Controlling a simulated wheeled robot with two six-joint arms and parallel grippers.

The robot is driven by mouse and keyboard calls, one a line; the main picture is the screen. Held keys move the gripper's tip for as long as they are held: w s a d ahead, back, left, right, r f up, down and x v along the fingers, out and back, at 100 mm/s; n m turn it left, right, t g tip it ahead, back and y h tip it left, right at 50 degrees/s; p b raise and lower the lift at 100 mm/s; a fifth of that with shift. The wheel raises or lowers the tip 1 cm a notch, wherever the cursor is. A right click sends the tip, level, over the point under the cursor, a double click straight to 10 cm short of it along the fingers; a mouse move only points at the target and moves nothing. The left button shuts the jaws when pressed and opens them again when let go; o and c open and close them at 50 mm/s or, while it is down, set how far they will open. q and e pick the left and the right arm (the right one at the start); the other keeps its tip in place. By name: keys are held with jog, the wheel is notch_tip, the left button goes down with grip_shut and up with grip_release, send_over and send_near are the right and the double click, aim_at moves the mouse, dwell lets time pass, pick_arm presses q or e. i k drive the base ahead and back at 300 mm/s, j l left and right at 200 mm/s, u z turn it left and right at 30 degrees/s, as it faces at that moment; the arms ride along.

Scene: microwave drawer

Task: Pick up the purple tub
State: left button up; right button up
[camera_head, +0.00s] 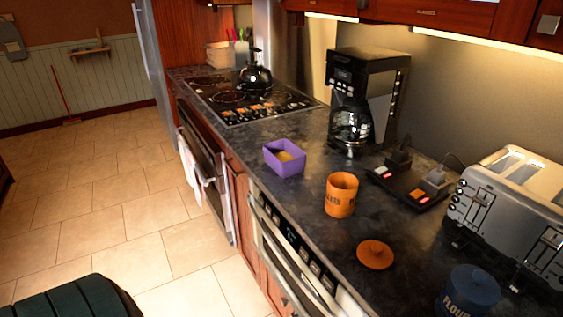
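The purple tub (284,160) is a small open square container with something yellow inside. It stands upright on the dark countertop (310,245), close to the front edge, between the stove and an orange canister. Its near and left outer walls are clear to see. No gripper shows in the head view, and nothing is touching the tub.
An orange canister (341,195), an orange lid (375,254) and a blue flour canister (468,291) stand nearer. A kettle (254,77) sits on the stove (245,97). The tiled floor (110,220) is mostly clear.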

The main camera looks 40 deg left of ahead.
aim_at(286, 160)
jog(key=k+u, duration=0.1)
jog(key=u, duration=0.85)
jog(key=i+u, duration=0.1)
jog(key=u, duration=0.2)
